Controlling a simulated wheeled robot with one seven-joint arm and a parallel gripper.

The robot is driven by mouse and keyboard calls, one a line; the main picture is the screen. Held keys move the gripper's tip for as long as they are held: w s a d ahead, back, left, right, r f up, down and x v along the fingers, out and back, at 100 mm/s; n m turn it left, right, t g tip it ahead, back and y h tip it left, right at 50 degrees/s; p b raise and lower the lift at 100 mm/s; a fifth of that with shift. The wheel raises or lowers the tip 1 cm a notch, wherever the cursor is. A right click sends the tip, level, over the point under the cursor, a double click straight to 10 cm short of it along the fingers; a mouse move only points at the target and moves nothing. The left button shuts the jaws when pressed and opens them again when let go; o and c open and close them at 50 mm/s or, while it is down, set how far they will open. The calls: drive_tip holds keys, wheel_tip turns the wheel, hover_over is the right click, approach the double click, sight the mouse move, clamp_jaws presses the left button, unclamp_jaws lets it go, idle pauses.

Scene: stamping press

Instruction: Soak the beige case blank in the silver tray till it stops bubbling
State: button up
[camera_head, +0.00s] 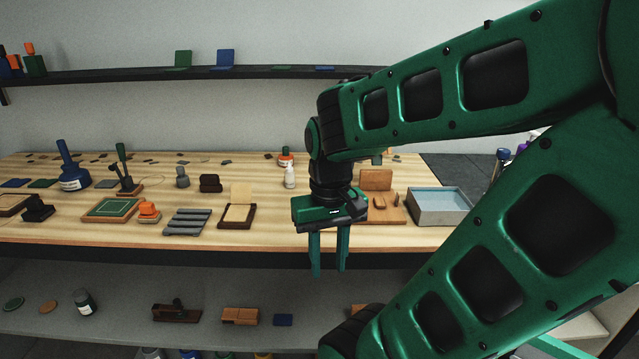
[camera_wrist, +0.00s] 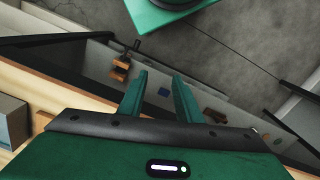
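A silver tray (camera_head: 440,217) with pale blue liquid stands at the right end of the wooden table, right of my gripper. Part of a grey box wall, which looks like this tray (camera_wrist: 14,122), shows at the left edge of the wrist view. A beige piece (camera_head: 239,213) that may be the case blank lies in a dark brown holder on the table, left of my gripper, with another pale piece upright behind it. My gripper (camera_head: 330,272) points down by the table's front edge. Its two green fingers (camera_wrist: 160,76) are apart with nothing between them.
A wooden stand (camera_head: 378,182) with small parts sits between my gripper and the tray. A white bottle (camera_head: 290,177) stands behind my gripper. A grey ribbed rack (camera_head: 187,222), an orange-topped stamp (camera_head: 148,211) and a green pad (camera_head: 111,209) are to the left. A lower shelf (camera_head: 120,320) runs beneath.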

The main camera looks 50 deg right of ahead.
drive_tip(key=shift+w+a, duration=0.1)
drive_tip(key=shift+w, duration=0.25)
drive_tip(key=shift+o, duration=0.9)
drive_tip(key=o, duration=0.5)
drive_tip(key=shift+s+d+r, duration=0.15)
drive_tip(key=shift+d+r, duration=0.25)
drive_tip(key=shift+r, duration=0.25)
drive_tip(key=shift+c, duration=0.2)
drive_tip(key=w+d+m, duration=0.1)
drive_tip(key=w+d, duration=0.3)
drive_tip(key=d, duration=0.1)
drive_tip(key=w+d+r+m, duration=0.1)
drive_tip(key=w+d, duration=0.3)
drive_tip(key=d, duration=0.1)
drive_tip(key=w+d+r+m, duration=0.1)
drive_tip(key=w+d, duration=0.3)
drive_tip(key=d, duration=0.2)
drive_tip(key=shift+w+r, duration=0.1)
drive_tip(key=shift+w, duration=0.3)
drive_tip(key=shift+w+d+f, duration=0.15)
drive_tip(key=shift+d+f, duration=0.05)
wheel_tip(320, 180, down, 6)
drive_tip(key=shift+a+r, duration=0.1)
drive_tip(key=shift+f, duration=0.4)
drive_tip(key=shift+c, duration=0.7)
drive_tip(key=shift+r, duration=0.1)
drive_tip(key=c, duration=0.5)
